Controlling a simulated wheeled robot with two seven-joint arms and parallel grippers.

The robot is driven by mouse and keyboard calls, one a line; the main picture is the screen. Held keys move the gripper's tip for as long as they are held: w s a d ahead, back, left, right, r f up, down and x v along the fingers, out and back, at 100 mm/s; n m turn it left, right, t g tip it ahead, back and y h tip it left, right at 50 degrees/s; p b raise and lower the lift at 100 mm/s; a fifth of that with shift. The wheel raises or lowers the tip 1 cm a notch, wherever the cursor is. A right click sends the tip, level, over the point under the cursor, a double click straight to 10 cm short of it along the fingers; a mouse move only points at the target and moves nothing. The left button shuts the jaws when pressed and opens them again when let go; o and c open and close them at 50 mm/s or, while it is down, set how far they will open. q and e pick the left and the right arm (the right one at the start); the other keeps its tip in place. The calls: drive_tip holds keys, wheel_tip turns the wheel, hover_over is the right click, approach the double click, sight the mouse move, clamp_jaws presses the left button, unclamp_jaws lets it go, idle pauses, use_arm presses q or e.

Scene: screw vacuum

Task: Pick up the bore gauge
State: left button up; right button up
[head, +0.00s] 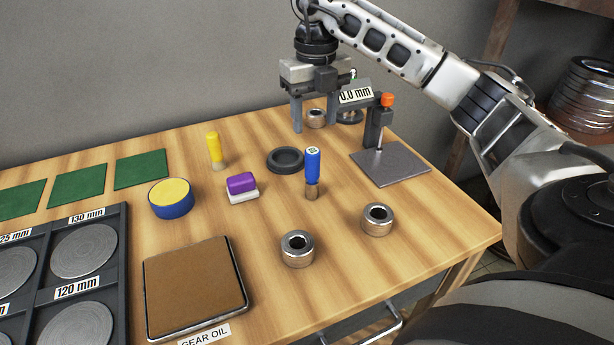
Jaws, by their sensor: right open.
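An upright blue-handled tool (312,167) with a metal lower end stands on the table right of centre; it looks like the bore gauge, though no label confirms this. A similar tool with a yellow handle (214,149) stands upright farther left. My right gripper (314,121) is at the back of the table, pointing down, fingers apart. A small metal ring (316,119) shows between its fingers; I cannot tell if they touch it. The gripper is behind the blue-handled tool and apart from it. My left gripper is out of view.
A measuring stand with a grey plate (391,166) and a "0.0 mm" display (356,95) is beside my right gripper. Metal rings (297,249) (377,220) and a dark ring (286,160) lie around the blue tool. A brown pad (194,287) lies front left.

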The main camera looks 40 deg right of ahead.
sight(312, 167)
wheel_tip(312, 167, down, 7)
drive_tip(key=shift+s+f, duration=0.1)
drive_tip(key=shift+w+a+f+p, duration=0.1)
drive_tip(key=shift+w+f+p, duration=0.05)
drive_tip(key=shift+f, duration=1.2)
drive_tip(key=shift+w+a+f+p, duration=0.1)
drive_tip(key=shift+f+p, duration=0.05)
drive_tip(key=shift+f, duration=1.15)
drive_tip(key=shift+r, duration=0.1)
clamp_jaws()
